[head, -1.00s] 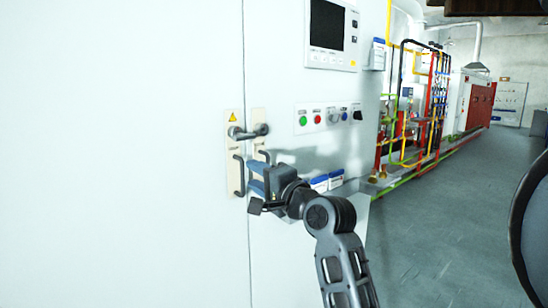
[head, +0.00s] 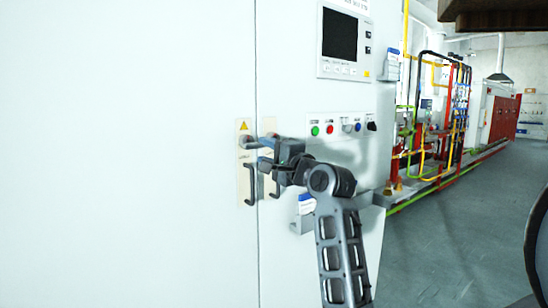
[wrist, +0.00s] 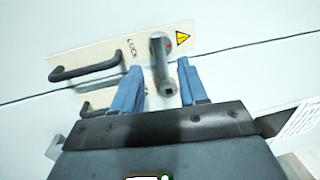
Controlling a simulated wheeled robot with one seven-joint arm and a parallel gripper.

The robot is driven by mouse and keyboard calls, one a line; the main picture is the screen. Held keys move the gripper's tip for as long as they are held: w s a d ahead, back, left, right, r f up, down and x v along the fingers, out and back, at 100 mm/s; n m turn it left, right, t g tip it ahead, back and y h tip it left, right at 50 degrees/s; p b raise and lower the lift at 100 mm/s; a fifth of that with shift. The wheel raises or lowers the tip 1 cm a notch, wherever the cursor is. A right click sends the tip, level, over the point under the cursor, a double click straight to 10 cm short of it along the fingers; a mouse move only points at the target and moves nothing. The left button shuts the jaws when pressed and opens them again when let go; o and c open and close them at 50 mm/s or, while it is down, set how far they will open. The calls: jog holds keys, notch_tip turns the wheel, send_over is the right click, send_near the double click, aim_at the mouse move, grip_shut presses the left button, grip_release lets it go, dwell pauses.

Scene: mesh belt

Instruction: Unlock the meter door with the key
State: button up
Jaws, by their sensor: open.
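The cabinet door (head: 130,100) is closed, with its seam right beside a cream lock plate (head: 244,178). The plate carries a yellow warning triangle, and lettering that seems to read LOCK in the wrist view. A grey lever-shaped handle or key (wrist: 160,62) sits at this plate; which it is, I cannot tell. My gripper (head: 266,152) is at the lever's height, partly hiding it. In the wrist view its blue fingers (wrist: 159,82) are apart, one on each side of the lever; contact is not clear. No separate loose key shows.
A black pull handle (head: 251,185) is below the lever, with another beside it on the second plate. A button panel (head: 340,126) and a screen (head: 340,38) are to the right. A small holder (head: 305,210) juts out below my arm. Open floor (head: 440,250) lies right.

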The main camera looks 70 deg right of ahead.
aim_at(257, 147)
jog(key=shift+x, duration=0.85)
jog(key=shift+p+x, duration=0.55)
jog(key=shift+x, duration=1.1)
grip_shut()
